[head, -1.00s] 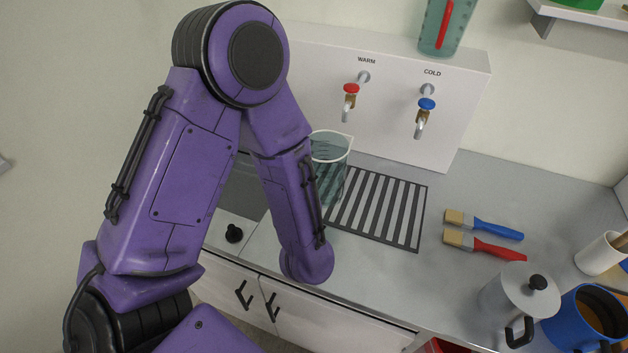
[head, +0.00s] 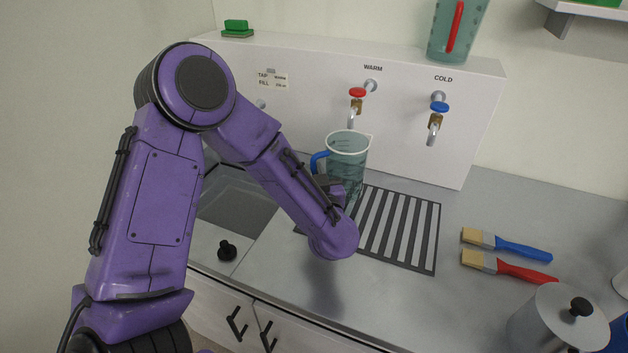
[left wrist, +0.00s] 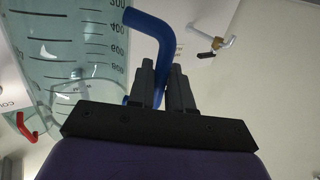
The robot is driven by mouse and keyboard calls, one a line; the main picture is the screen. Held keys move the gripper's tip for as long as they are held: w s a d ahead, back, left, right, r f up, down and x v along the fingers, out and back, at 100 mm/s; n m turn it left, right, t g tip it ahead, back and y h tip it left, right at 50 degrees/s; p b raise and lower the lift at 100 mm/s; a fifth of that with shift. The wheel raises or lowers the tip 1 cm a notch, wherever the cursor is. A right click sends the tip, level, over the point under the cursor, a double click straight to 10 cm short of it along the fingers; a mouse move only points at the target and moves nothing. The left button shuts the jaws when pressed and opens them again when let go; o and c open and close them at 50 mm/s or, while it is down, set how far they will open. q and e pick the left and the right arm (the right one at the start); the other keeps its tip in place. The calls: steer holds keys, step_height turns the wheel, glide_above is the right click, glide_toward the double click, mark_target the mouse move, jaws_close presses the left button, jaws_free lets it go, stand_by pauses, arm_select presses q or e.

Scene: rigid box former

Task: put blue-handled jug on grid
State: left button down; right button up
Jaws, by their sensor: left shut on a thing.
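The blue-handled jug (head: 350,155) is a clear, teal-tinted measuring jug, upright at the back left of the striped grid (head: 437,235). My forearm hides its lower part, so I cannot tell whether its base touches the grid. My left gripper (head: 333,186) is at the jug's left front side, largely hidden by my own wrist. In the left wrist view, my left gripper (left wrist: 162,80) is shut on the jug's blue handle (left wrist: 150,35), with the jug's scaled wall (left wrist: 85,50) to the left. My right gripper is not in view.
The warm tap (head: 356,95) and cold tap (head: 438,110) stick out behind the grid. A sink (head: 235,205) lies left. A blue brush (head: 520,248), a red brush (head: 520,268) and a metal pot (head: 560,325) are right. A red-handled jug (head: 470,25) stands on the tap box.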

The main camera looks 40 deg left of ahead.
arm_select(q)
step_height(320, 180, down, 2)
steer(key=shift+w+f+p, duration=0.15)
steer(key=shift+f+p, duration=0.15)
steer(key=shift+p, duration=0.05)
steer(key=shift+w+f, duration=0.15)
steer(key=shift+f, duration=0.1)
